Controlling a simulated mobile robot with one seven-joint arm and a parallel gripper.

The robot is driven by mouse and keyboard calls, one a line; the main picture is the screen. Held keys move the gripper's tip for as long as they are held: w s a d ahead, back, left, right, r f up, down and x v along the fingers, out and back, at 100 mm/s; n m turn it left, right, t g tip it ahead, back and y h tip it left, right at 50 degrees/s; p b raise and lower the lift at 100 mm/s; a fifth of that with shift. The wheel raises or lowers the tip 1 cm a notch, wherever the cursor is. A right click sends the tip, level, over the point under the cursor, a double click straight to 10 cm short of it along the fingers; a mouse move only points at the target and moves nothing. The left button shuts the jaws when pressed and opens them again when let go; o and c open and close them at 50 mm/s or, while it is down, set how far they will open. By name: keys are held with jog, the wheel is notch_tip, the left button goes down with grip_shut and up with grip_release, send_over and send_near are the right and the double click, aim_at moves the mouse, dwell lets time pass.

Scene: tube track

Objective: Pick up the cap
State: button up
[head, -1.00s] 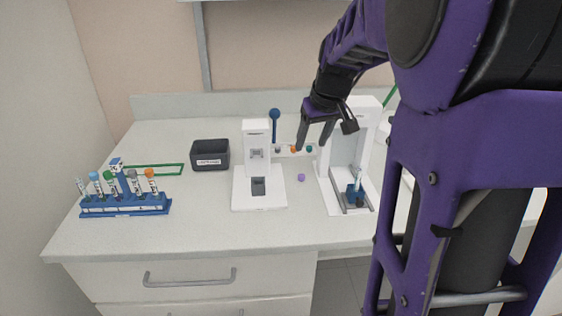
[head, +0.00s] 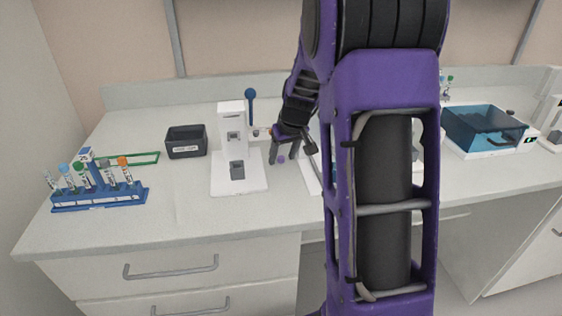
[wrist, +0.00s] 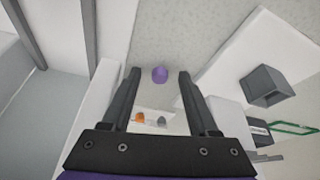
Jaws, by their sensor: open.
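A small purple cap (wrist: 160,74) lies loose on the pale counter, seen in the wrist view just beyond and between the fingertips. It also shows in the head view (head: 281,160), close beside my gripper. My gripper (wrist: 156,72) is open with nothing between its fingers; in the head view (head: 283,160) it hangs low over the counter, right of the white device. An orange cap (wrist: 139,118) and a grey cap (wrist: 161,121) sit on a white strip nearer the gripper's palm in the wrist view.
A white device (head: 232,118) stands left of the gripper. A black bin (head: 186,148) and a blue rack (head: 98,200) with several capped tubes are farther left. A second white device (head: 313,176) is partly hidden behind my arm.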

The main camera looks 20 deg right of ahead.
jog(key=shift+w+f, duration=0.1)
grip_shut()
dwell(0.4)
